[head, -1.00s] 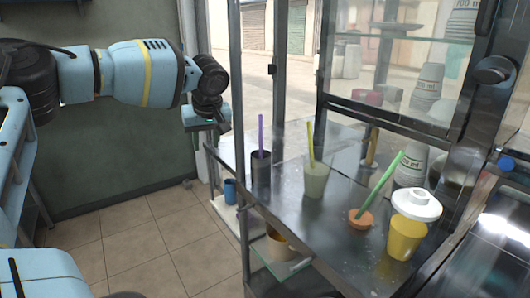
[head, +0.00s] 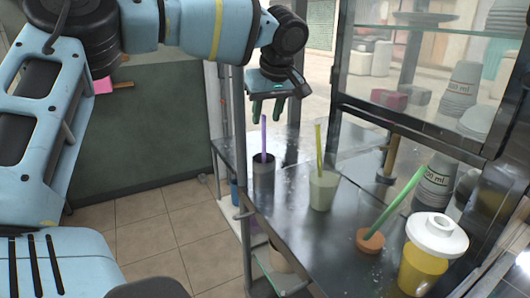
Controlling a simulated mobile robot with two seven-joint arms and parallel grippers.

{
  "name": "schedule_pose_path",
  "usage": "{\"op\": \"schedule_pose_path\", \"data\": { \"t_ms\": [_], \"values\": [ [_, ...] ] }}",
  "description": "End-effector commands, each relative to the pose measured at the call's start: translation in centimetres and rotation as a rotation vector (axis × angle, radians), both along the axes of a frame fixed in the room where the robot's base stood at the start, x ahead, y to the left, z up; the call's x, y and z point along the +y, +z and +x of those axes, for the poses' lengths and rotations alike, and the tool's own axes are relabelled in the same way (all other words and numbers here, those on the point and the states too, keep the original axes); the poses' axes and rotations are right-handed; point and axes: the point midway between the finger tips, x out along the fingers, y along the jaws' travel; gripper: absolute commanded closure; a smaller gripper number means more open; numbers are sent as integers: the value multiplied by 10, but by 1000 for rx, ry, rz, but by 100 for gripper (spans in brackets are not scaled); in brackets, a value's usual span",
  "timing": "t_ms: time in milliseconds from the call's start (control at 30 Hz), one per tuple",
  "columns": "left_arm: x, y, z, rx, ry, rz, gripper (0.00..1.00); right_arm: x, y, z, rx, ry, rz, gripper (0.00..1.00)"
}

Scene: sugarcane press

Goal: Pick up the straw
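Three straws show on the metal counter (head: 285,215). A purple straw (head: 264,137) stands in a dark cup (head: 263,180). A yellow straw (head: 319,148) stands in a pale green cup (head: 323,191). A green straw (head: 398,202) leans right from a small orange-brown holder (head: 370,241). My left gripper (head: 267,112) points down with its green fingers apart and nothing visibly held. In the picture the purple straw's top shows between and just below its fingertips; I cannot tell the depth between them. My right gripper is not in view.
A yellow container with a white lid (head: 436,235) stands at the counter's front right. Stacked cups (head: 436,183) stand behind it. A metal post (head: 241,170) rises at the counter's left edge. Glass panes and a frame (head: 410,125) bound the back right.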

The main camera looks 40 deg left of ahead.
Motion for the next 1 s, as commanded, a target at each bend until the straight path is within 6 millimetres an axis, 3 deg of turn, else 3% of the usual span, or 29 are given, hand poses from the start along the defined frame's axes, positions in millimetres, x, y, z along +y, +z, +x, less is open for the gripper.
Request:
{"op": "schedule_pose_path", "data": {
  "t_ms": [367, 667, 967, 1000],
  "values": [
    [8, -22, 3, 1, -1, -1, 64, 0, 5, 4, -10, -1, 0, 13],
    [21, -57, 9, -1, 1, -1, 64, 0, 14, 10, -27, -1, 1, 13],
    [23, -62, 10, -1, 0, 1, 64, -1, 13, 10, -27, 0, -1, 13],
    [23, -62, 10, -1, 0, 0, 68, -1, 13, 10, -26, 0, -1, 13]
  ]
}}
